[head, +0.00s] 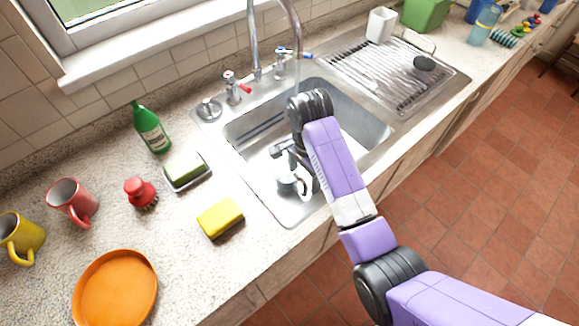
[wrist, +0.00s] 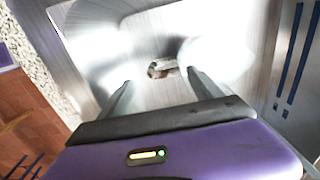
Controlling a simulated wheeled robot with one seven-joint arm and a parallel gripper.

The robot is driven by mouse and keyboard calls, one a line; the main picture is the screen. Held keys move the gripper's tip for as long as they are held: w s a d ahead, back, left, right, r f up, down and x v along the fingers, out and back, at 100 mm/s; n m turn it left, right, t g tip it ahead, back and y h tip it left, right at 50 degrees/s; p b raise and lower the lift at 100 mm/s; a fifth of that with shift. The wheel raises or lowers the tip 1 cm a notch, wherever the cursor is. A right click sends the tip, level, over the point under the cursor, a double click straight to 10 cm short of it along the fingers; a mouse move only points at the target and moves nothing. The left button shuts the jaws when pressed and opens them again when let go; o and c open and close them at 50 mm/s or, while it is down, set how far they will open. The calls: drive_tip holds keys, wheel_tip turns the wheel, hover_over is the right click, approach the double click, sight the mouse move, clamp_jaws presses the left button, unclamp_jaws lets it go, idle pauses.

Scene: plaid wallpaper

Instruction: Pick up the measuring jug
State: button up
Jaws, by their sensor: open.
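My gripper (head: 294,165) reaches down into the basin just above the jug.
The steel sink (head: 243,133) has walls around my gripper, with a faucet (head: 297,45) and taps behind. A yellow sponge (head: 220,217), soap dish (head: 188,184) and green bottle (head: 152,130) stand left. A drainboard (head: 385,75) lies right.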

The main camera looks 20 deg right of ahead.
sight(301, 190)
drive_tip(key=f, duration=0.5)
drive_tip(key=f+p, duration=0.1)
drive_tip(key=f, duration=0.1)
drive_tip(key=shift+w+a+f, duration=0.1)
drive_tip(key=shift+a+f, duration=0.15)
drive_tip(key=shift+a, duration=0.05)
drive_tip(key=shift+c, duration=0.2)
clamp_jaws()
